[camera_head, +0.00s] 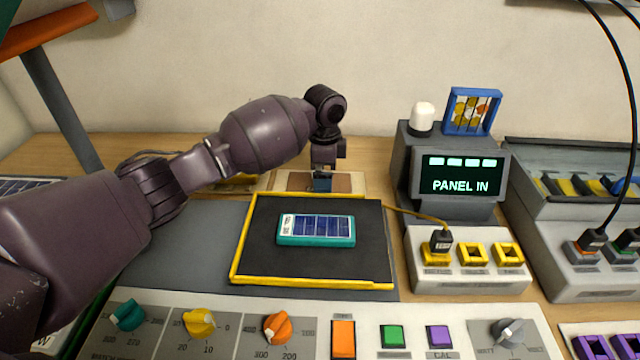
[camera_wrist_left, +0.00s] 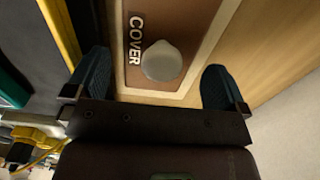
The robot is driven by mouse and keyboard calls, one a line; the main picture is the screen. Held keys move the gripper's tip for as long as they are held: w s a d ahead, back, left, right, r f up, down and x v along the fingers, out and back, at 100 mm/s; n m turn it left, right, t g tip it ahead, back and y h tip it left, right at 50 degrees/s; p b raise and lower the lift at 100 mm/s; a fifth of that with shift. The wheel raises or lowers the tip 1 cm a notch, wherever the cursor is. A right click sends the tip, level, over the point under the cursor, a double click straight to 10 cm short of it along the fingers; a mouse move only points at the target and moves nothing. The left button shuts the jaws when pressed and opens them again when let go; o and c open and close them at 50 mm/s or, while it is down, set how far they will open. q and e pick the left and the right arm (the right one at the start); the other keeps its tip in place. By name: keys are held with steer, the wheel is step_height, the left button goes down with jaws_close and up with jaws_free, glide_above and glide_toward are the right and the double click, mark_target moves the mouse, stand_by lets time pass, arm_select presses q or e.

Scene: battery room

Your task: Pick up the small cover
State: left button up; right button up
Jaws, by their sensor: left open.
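The small cover (camera_wrist_left: 161,61) is a pale, round, smooth piece. In the left wrist view it sits on a brown pad (camera_wrist_left: 205,22) with a cream border, beside the printed word COVER. My left gripper (camera_wrist_left: 156,82) is open, with one dark finger on each side of the cover and a gap to each; I see no contact. In the head view my left gripper (camera_head: 322,183) points down over the brown pad (camera_head: 290,181) behind the black tray, and the cover is hidden there. My right gripper is not in view.
A yellow-rimmed black tray (camera_head: 262,262) holds a teal-framed solar panel (camera_head: 316,230) in front of the pad. A display box (camera_head: 462,176) reading PANEL IN stands to the right. A yellow cable runs from the tray to a socket block (camera_head: 470,275). A knob panel (camera_head: 240,335) lies in front.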

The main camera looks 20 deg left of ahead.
arm_select(q)
step_height(320, 180, down, 2)
steer(key=shift+f, duration=0.1)
steer(key=shift+c, duration=0.5)
steer(key=c, duration=0.7)
